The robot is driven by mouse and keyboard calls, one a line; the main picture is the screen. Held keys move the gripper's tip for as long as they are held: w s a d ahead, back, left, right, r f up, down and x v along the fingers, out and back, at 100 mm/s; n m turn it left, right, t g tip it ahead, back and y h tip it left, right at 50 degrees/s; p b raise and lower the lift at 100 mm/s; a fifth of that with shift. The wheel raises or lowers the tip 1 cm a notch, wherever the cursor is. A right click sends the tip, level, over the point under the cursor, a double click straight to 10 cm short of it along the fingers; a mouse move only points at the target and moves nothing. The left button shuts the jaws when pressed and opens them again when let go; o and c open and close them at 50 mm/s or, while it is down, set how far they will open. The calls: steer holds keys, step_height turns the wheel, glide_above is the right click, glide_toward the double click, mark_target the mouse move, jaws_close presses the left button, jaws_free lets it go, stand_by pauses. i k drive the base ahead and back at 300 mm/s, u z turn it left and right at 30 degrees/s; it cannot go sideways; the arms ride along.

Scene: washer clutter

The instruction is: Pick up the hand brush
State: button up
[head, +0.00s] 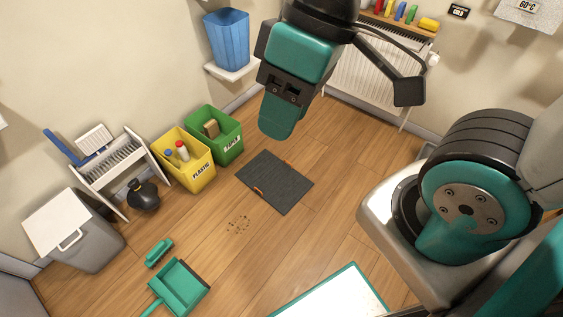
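The hand brush appears to be the small teal piece (158,253) lying on the wooden floor at the lower left. Its bristles are hard to make out from above. A teal dustpan (182,288) lies just below and to its right, with its handle pointing to the lower left. My gripper (278,120) hangs at the top middle, well above the floor and far up and right of the brush. Its fingers are seen from one side, so whether they are open or shut does not show. I see nothing held in it.
A grey bin (75,235), a white rack (110,170), a black round object (143,196), a yellow box (184,160) and a green box (214,135) line the left wall. A dark mat (275,182) and dark crumbs (238,225) lie mid-floor. Floor around the brush is mostly clear.

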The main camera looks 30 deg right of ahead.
mark_target(154, 255)
steer(key=u, duration=0.75)
steer(key=i, duration=0.9)
steer(key=u, duration=0.35)
